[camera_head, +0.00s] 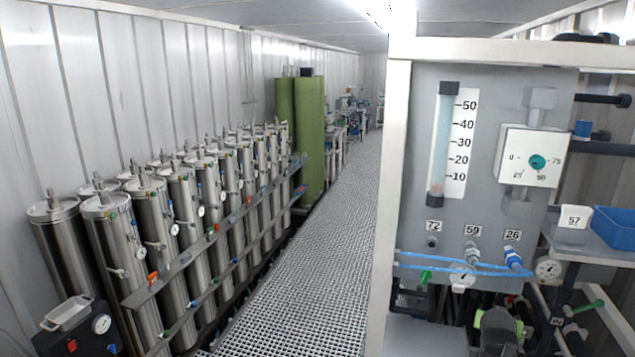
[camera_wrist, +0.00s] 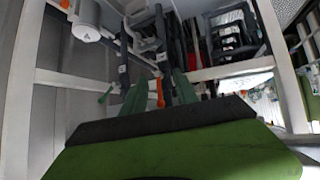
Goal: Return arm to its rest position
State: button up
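My gripper (camera_wrist: 160,88) shows in the wrist view, with two green fingers rising from behind a dark bar and a broad green body. The fingers stand apart. An orange handle (camera_wrist: 160,94) shows in the gap between them; it looks to lie beyond the fingers, though its distance is hard to judge. No held object can be made out. My arm and gripper are not visible in the head view, so the arm's overall pose cannot be seen.
A panel (camera_head: 480,190) with a flow tube (camera_head: 442,145), a dial box (camera_head: 533,157) and blue hoses (camera_head: 430,265) stands close at right. Steel vessels (camera_head: 140,230) line the left wall. A grated walkway (camera_head: 310,270) runs clear between. In the wrist view, pale frame bars (camera_wrist: 75,80) surround pipes.

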jog(key=w+a+f+n+y+b, duration=0.35)
jog(key=a+f+b, duration=1.05)
jog(key=a, duration=0.6)
jog(key=s+a+f+g+y+b, duration=0.25)
jog(key=s+a+f, duration=0.25)
jog(key=a+f, duration=0.45)
jog(key=s+a+f+n+g, duration=0.1)
jog(key=s+a+n+g, duration=0.2)
jog(key=s, duration=0.6)
jog(key=shift+a+f+g, duration=0.2)
jog(key=shift+a+g, duration=0.9)
jog(key=shift+g, duration=0.15)
jog(key=shift+d, duration=0.1)
